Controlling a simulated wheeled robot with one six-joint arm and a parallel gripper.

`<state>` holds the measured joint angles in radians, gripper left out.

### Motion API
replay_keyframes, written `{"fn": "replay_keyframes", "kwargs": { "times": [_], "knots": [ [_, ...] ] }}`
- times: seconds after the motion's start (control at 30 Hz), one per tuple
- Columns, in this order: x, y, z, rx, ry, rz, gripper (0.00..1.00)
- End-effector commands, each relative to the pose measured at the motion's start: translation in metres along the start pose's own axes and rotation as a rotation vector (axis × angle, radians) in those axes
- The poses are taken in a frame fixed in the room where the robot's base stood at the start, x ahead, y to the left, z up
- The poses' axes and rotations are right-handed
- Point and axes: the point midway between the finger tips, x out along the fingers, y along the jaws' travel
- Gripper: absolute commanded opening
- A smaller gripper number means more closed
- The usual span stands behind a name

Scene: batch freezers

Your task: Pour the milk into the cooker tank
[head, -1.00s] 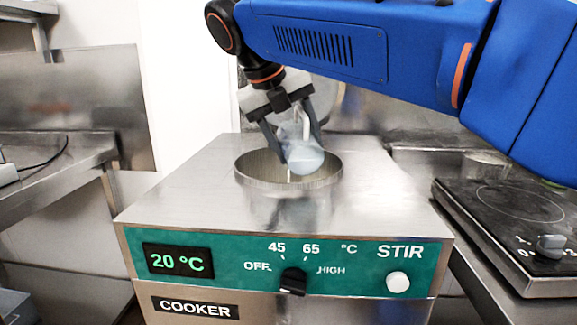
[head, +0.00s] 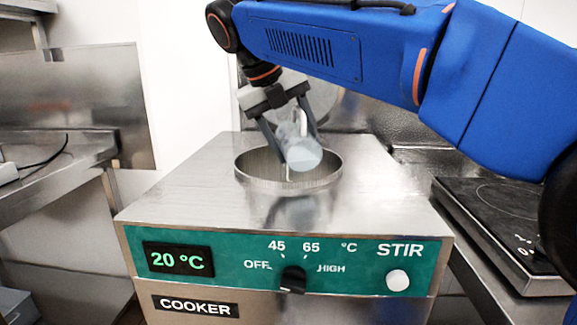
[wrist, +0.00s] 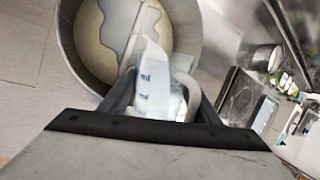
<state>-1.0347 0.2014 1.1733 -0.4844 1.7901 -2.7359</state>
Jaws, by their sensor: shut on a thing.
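My gripper (head: 290,131) is shut on a clear jug (head: 303,154) with blue markings, which also shows in the wrist view (wrist: 160,85). The jug is tipped over the round opening of the cooker tank (head: 240,177), its base toward the head camera. A thin white stream (head: 289,173) hangs below the jug into the tank. In the wrist view the tank (wrist: 75,60) has a cream-coloured pool (wrist: 92,48) and a greyish patch on its floor. How much milk is left in the jug I cannot tell.
The cooker's front panel (head: 285,265) reads 20 °C, with a black dial (head: 293,280) and a white STIR knob (head: 398,280). A hot plate (head: 500,215) stands at the right. A steel table (head: 70,160) stands at the left.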

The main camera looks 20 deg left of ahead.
Motion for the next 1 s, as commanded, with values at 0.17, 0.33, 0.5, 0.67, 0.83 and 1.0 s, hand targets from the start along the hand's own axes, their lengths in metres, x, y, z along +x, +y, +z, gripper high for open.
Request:
{"fn": "replay_keyframes", "kwargs": {
  "times": [0.17,0.33,0.5,0.67,0.83,1.0],
  "knots": [
    [0.0009,0.0005,0.0026,-0.008,0.019,-0.001,0.29],
    [-0.0001,-0.0002,0.0030,-0.016,0.037,-0.001,0.29],
    [-0.0009,-0.0012,0.0030,-0.026,0.055,-0.001,0.29],
    [-0.0016,-0.0016,0.0039,-0.033,0.072,0.000,0.29],
    [-0.0018,-0.0019,0.0047,-0.043,0.092,-0.001,0.29],
    [-0.0031,-0.0028,0.0059,-0.050,0.109,-0.001,0.29]
  ]
}}
